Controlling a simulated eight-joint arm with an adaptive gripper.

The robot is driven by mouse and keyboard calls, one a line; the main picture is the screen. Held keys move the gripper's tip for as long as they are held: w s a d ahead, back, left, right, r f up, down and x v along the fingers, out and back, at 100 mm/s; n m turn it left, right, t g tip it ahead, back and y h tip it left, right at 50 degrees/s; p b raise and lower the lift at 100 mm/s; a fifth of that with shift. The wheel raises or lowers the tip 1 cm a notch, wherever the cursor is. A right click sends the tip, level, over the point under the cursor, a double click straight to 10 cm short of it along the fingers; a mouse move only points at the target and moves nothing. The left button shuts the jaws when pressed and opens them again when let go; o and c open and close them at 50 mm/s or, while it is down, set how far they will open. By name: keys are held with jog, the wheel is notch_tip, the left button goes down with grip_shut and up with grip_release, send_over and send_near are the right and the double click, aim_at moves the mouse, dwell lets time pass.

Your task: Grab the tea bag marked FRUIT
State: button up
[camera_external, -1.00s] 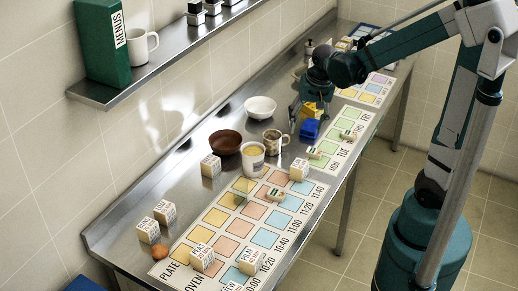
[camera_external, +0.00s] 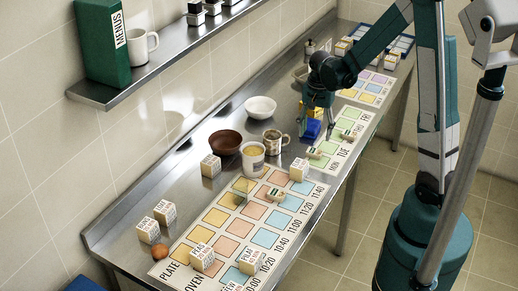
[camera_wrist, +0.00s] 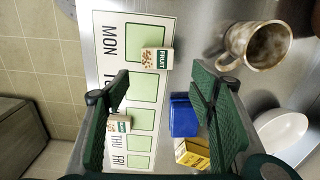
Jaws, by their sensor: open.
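The small packet marked FRUIT (camera_wrist: 157,60) lies on the edge of the green column of the day chart, by MON, in the wrist view. It looks like the small packet (camera_external: 315,153) by MON in the external view. A second small packet (camera_wrist: 119,124) lies lower on the chart; its label is too small to read surely. It shows in the external view too (camera_external: 348,135). My gripper (camera_wrist: 160,85) is open and empty above the chart, its fingers spread on either side of the column. In the external view my gripper (camera_external: 320,124) hangs behind the FRUIT packet, apart from it.
A blue box (camera_wrist: 184,115) and a yellow box (camera_wrist: 192,152) stand close to my right finger. A mug (camera_wrist: 255,45) and a white bowl (camera_wrist: 285,133) stand to the right. A cream cup (camera_external: 253,161) and a white cube (camera_external: 299,170) stand nearby.

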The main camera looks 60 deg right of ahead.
aim_at(315, 150)
jog(key=shift+f, duration=0.1)
dwell(0.3)
jog(key=shift+f, duration=1.2)
jog(key=shift+s+f+b, duration=0.15)
jog(key=shift+f+b, duration=0.05)
jog(key=shift+f, duration=1.1)
jog(key=shift+s+f+b, duration=0.1)
jog(key=shift+f+b, duration=0.05)
jog(key=shift+f, duration=1.15)
jog(key=c, duration=0.9)
